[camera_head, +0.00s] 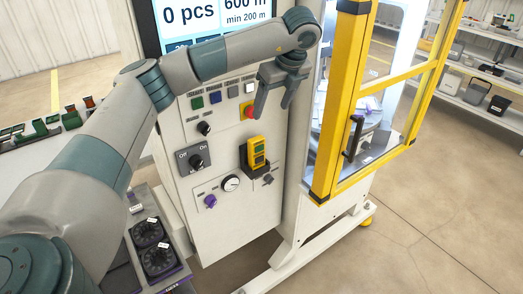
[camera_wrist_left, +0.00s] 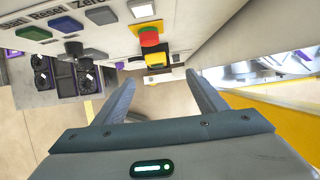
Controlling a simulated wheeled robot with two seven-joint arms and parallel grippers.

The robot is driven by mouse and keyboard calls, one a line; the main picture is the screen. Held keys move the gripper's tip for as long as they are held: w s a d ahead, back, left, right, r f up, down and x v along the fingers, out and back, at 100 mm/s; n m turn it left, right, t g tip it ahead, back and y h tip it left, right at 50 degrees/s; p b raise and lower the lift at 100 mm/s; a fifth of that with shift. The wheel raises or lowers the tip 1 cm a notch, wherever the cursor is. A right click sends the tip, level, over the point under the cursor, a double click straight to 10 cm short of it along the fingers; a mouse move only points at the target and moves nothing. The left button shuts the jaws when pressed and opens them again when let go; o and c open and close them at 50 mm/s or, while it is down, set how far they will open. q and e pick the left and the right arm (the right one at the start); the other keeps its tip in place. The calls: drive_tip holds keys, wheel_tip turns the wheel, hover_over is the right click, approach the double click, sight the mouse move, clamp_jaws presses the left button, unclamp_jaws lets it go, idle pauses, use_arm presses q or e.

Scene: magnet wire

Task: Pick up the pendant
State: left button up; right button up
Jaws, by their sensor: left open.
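The pendant (camera_head: 257,147) is a yellow handheld unit with dark keys. It stands upright in a black holder (camera_head: 262,170) on the front of the light grey machine panel. In the left wrist view a small yellow end of the pendant (camera_wrist_left: 156,60) shows just beyond the fingers, partly hidden near the red button. My left gripper (camera_head: 272,112) is open and empty, with its fingers pointing down. It is above the pendant in the head view and apart from it. My right gripper is not in view.
A red emergency button (camera_head: 248,110) sits close beside my left gripper, also seen in the wrist view (camera_wrist_left: 149,37). A yellow-framed door (camera_head: 340,100) with a black handle (camera_head: 354,137) stands open to the right.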

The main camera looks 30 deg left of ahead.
use_arm(q)
drive_tip(key=shift+s+a+r, duration=0.15)
drive_tip(key=shift+a+r, duration=0.1)
drive_tip(key=shift+a, duration=0.1)
drive_tip(key=shift+f, duration=0.1)
drive_tip(key=p, duration=0.4)
hover_over(258, 138)
drive_tip(key=d, duration=0.2)
drive_tip(key=f, duration=1)
drive_tip(key=shift+s+a, duration=0.15)
drive_tip(key=shift+s, duration=0.2)
drive_tip(key=shift+w+a+f, duration=0.1)
drive_tip(key=shift+a+f, duration=0.05)
drive_tip(key=shift+f, duration=0.45)
